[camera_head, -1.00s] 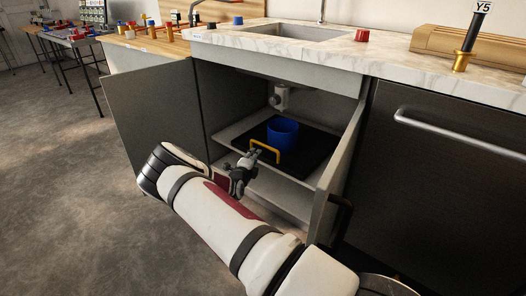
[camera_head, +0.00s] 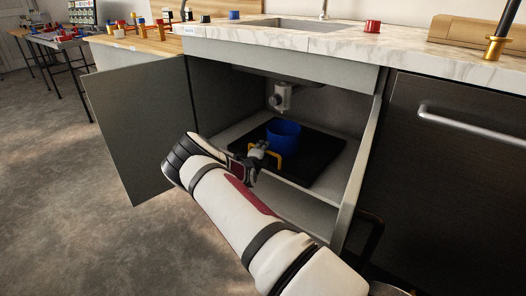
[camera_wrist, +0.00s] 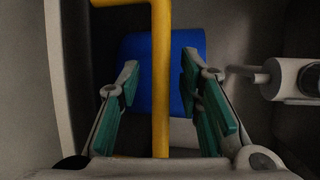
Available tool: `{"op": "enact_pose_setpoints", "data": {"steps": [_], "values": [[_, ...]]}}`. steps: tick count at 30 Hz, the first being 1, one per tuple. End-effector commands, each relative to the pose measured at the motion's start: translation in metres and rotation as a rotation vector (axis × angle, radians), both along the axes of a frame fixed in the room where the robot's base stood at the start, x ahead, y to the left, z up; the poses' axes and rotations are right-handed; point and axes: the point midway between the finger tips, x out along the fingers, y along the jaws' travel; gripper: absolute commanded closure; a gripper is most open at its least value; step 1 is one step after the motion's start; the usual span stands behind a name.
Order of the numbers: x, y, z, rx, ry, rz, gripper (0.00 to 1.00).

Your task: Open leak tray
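The leak tray (camera_head: 322,152) is a flat black tray on the shelf inside the open cabinet under the sink. A yellow handle (camera_head: 278,163) stands at its front edge. A blue container (camera_head: 284,133) sits on the tray behind the handle. My gripper (camera_head: 262,150) is at the handle. In the wrist view my gripper (camera_wrist: 160,88) is open, with the yellow handle's bar (camera_wrist: 161,115) running between its green-padded fingers. Gaps show on both sides of the bar. The blue container (camera_wrist: 138,75) shows behind it.
The left cabinet door (camera_head: 145,128) is swung wide open. A drain pipe (camera_head: 281,97) hangs above the tray. The marble counter (camera_head: 330,44) overhangs the opening. Floor is clear at left.

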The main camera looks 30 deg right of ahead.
Motion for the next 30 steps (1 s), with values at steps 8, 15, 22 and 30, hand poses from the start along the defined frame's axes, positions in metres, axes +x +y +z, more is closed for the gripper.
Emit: {"op": "enact_pose_setpoints", "data": {"steps": [8, 15, 22, 30], "values": [[0.000, -0.001, 0.000, 0.001, -0.001, 0.001, 0.67], [0.000, 0.000, 0.000, 0.001, -0.001, 0.000, 1.00], [0.000, 0.001, 0.000, 0.001, 0.000, 0.001, 1.00], [-0.009, 0.028, 0.002, 0.001, 0.003, 0.004, 1.00]]}}
